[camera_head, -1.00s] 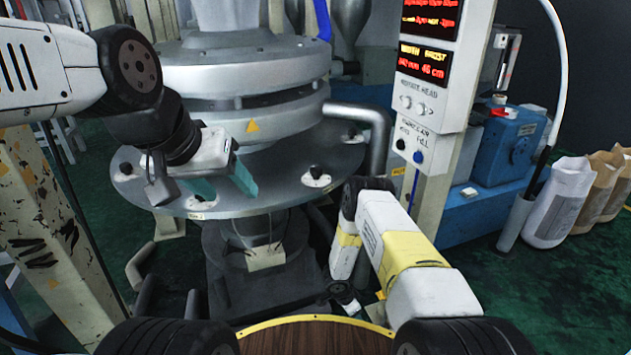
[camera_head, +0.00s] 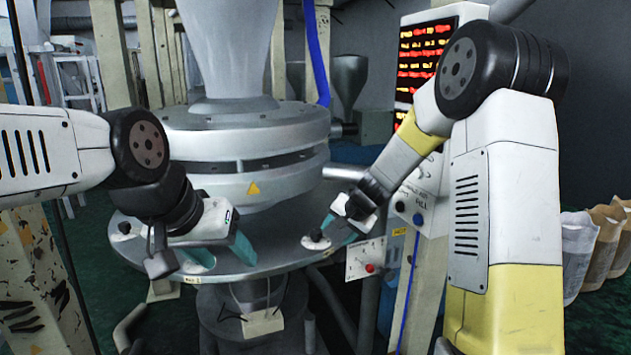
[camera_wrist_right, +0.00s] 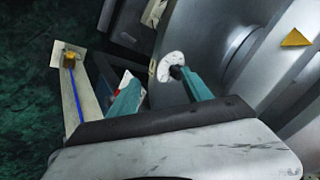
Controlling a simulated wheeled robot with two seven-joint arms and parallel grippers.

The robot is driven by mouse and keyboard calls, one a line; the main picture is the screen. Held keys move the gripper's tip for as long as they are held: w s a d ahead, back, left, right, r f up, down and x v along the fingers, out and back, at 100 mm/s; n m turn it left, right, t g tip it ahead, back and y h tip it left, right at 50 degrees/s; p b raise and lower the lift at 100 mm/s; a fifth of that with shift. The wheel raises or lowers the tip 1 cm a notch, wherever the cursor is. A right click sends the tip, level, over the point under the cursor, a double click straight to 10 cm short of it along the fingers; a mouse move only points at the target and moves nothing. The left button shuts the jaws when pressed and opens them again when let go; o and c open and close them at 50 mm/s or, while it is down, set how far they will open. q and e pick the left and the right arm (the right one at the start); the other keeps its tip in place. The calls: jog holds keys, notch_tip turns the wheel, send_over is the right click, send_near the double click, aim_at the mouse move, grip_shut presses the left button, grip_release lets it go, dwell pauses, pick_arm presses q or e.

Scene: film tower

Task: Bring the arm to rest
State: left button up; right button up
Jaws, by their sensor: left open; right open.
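My right arm (camera_head: 500,200) is raised and bent at the right of the head view, its forearm reaching down and left.
The control panel (camera_head: 428,205) with red displays stands just behind my right forearm. A small box with a red button (camera_head: 366,258) sits below my right gripper. Pale sacks (camera_head: 580,255) stand at the far right. A beige post (camera_head: 40,265) stands at the left.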

jog(key=s+d+r+n, duration=0.2)
jog(key=s+r, duration=0.6)
jog(key=s, duration=0.3)
jog(key=s+d+r+n, duration=0.25)
jog(key=s+r, duration=0.45)
jog(key=s, duration=0.4)
jog(key=s+d+n+h, duration=0.1)
jog(key=s+d, duration=0.2)
jog(key=s, duration=0.8)
jog(key=shift+d+h, duration=0.3)
jog(key=shift+d, duration=0.05)
